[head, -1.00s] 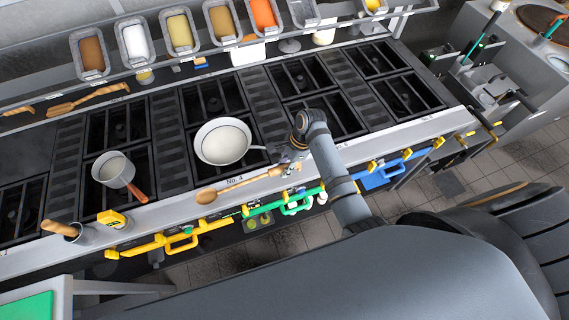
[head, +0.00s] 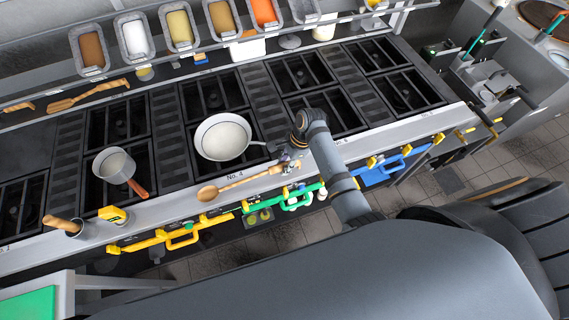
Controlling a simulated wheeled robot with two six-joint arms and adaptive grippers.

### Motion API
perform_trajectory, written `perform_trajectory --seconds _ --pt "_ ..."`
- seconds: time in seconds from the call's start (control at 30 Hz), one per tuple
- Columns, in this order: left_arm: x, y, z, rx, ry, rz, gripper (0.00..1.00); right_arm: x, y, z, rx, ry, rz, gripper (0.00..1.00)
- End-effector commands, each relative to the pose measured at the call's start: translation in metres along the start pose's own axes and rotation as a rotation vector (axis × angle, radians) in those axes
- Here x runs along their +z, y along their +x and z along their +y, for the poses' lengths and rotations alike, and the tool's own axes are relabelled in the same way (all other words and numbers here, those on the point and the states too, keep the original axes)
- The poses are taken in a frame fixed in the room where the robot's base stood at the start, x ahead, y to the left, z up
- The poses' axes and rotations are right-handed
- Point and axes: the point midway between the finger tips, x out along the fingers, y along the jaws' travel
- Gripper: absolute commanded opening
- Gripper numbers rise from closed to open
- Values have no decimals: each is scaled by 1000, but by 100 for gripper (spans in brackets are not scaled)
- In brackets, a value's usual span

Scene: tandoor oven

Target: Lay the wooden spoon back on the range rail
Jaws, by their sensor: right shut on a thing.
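The wooden spoon (head: 235,183) shows in the head view along the steel front rail (head: 160,204) of the range, just right of and below the "No. 4" label. Its bowl points left and its handle runs up to the right into my right gripper (head: 285,165). The right gripper is shut on the handle's end. The spoon overlaps the rail's front edge in the picture; I cannot tell whether it touches the rail or hangs just above it. The fingertips are small and partly hidden by the wrist. My left gripper is not in view.
A white pan (head: 222,137) sits on a burner close left of my right gripper. A small saucepan (head: 114,166) stands further left. A pot with a wooden handle (head: 65,226) and a yellow device (head: 112,215) occupy the rail's left part. Coloured handles (head: 290,200) line the front below.

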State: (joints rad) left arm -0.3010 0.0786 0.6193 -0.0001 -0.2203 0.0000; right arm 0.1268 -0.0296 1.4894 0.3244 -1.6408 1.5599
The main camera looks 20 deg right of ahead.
Motion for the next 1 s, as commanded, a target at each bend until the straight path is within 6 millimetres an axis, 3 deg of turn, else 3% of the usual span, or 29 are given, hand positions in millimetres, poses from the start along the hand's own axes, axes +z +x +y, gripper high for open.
perform_trajectory --seconds 0.73,0.77,0.93,1.0 --pt "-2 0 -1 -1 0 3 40 -4 11 0 0 1 0 0" --pt "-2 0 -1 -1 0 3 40 -4 11 0 0 0 0 29" --pt "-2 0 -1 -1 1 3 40 -4 11 0 -1 0 0 51" --pt "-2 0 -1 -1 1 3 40 -4 11 0 -1 0 0 51"
